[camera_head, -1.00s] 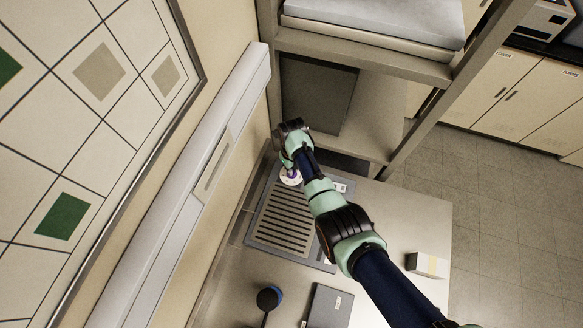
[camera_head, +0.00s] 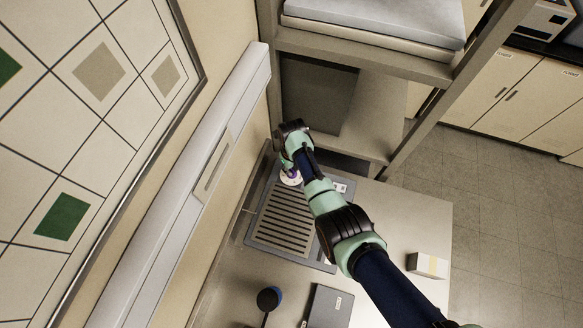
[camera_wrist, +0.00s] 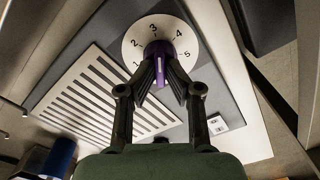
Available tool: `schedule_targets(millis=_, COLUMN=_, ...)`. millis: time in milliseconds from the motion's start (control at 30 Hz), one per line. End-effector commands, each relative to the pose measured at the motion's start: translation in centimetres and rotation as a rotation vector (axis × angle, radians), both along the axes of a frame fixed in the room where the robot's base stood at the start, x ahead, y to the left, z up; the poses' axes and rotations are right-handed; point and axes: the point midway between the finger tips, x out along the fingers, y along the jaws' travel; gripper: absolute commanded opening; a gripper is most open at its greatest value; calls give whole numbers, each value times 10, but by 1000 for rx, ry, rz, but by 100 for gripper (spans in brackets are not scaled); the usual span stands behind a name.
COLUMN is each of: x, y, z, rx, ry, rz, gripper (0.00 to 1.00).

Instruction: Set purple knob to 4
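The purple knob (camera_wrist: 158,49) sits on a round white dial (camera_wrist: 132,47) numbered 1 to 5 in the wrist view. A pale mark shows on the knob's near side; its upper end lies below the 3, but I cannot tell its exact setting. My gripper (camera_wrist: 162,76) has one finger on each side of the knob, and both fingertips appear to touch it. The fingers hide the lower sides of the knob and part of the dial. In the head view my gripper (camera_head: 291,157) is over the dial (camera_head: 288,180), mostly hiding the knob.
The dial is on a grey panel with a slotted plate (camera_head: 283,222). A small white switch plate (camera_wrist: 218,125) lies right of my gripper. A blue-topped object (camera_head: 268,298), a dark box (camera_head: 328,308) and a small carton (camera_head: 427,265) stand on the bench. Shelving rises behind.

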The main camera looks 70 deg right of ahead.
Motion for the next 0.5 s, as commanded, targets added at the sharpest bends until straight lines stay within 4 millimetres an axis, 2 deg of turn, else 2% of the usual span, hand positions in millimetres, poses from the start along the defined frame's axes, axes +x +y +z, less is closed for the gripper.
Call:
schedule_targets(millis=267, x=-1, y=2, z=-1, rx=5, ry=3, rz=10, gripper=25)
schedule_targets(millis=367, x=-1, y=1, z=0, rx=5, ry=2, rz=131, gripper=25)
schedule_targets(millis=500, x=-1, y=1, z=0, rx=4, ry=1, rz=390, gripper=25)
